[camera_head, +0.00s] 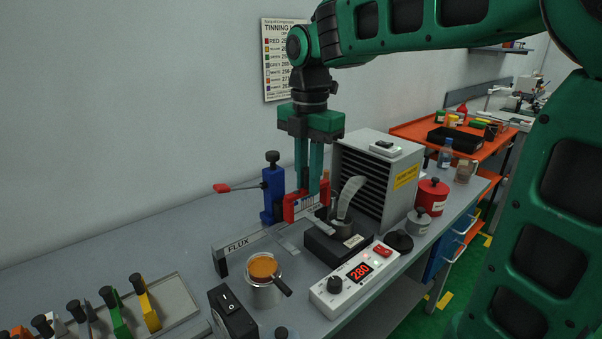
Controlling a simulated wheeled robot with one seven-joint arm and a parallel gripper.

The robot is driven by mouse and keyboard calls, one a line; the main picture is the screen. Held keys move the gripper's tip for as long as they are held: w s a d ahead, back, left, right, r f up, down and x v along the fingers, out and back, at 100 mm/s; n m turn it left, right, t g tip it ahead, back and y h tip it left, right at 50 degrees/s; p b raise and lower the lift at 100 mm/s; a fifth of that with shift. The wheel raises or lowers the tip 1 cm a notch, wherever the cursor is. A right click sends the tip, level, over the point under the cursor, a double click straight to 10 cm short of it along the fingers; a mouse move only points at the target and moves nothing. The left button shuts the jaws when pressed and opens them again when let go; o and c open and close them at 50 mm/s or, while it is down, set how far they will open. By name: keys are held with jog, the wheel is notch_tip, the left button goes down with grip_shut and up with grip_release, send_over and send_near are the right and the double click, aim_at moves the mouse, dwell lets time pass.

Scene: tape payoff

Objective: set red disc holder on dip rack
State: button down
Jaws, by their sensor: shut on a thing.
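My gripper (309,190) points straight down over the bench, its fingers shut on the red disc holder (292,208). The red holder shows as a red block around and below the fingertips. Its lower edge is close to the far end of a pale rail labelled FLUX (238,246), which looks like the dip rack. I cannot tell whether the holder touches the rail. Any disc in the holder is not clear.
A blue clamp stand (273,193) with a red handle stands close left of the gripper. A dark solder pot base (328,249), a controller reading 280 (353,280), and a flux pot (262,283) stand in front. A louvered grey box (371,170) is right. Coloured holders sit in a tray (177,297).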

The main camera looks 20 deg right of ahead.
aim_at(305, 208)
jog(key=f, duration=0.4)
jog(key=shift+a, duration=0.3)
jog(key=shift+f, duration=0.7)
jog(key=shift+d+f, duration=0.1)
jog(key=shift+f, duration=0.25)
dwell(0.7)
jog(key=c, duration=1)
grip_release()
jog(key=shift+r, duration=3.5)
jog(key=shift+s, duration=0.1)
